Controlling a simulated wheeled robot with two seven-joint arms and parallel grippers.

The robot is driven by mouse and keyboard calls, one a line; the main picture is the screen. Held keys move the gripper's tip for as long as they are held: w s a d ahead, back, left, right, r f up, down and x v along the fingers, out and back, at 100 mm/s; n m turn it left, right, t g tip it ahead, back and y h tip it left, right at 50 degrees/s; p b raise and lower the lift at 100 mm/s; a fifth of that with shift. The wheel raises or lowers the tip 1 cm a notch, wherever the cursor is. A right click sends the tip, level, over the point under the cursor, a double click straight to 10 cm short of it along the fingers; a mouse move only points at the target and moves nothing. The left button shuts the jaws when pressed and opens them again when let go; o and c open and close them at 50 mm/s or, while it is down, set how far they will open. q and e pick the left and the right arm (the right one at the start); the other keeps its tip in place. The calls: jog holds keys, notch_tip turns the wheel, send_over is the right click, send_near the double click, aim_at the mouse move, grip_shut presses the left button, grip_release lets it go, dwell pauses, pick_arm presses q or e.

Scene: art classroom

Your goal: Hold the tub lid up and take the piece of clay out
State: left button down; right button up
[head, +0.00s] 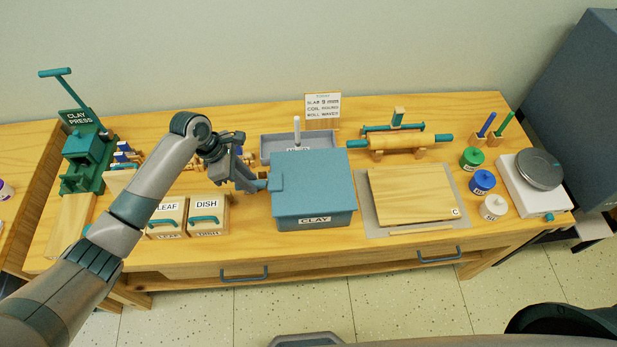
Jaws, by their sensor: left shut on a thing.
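The clay tub (290,224) is a blue-grey box with a CLAY label on its front, near the middle of the table. Its blue lid (315,182) covers the opening from this view, and I cannot tell if it is slightly raised. My left gripper (264,183) comes in from the left and is shut on the tab at the lid's left edge. The piece of clay is not visible; the lid hides the tub's inside. My right gripper is not in view.
LEAF (168,214) and DISH (208,212) boxes stand left of the tub. A grey tray (268,145) is behind it. A wooden board (412,193) lies to the right, with a rolling pin (402,142) behind. Paint jars (482,182) and a turntable (538,168) are far right; a green clay press (88,160) is far left.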

pick_arm(q)
jog(key=shift+r, duration=0.15)
jog(key=shift+w+r, duration=0.1)
jog(key=shift+r, duration=0.7)
jog(key=shift+w+r, duration=0.2)
jog(key=shift+r, duration=0.5)
jog(key=shift+w+r, duration=0.35)
jog(key=shift+r, duration=0.3)
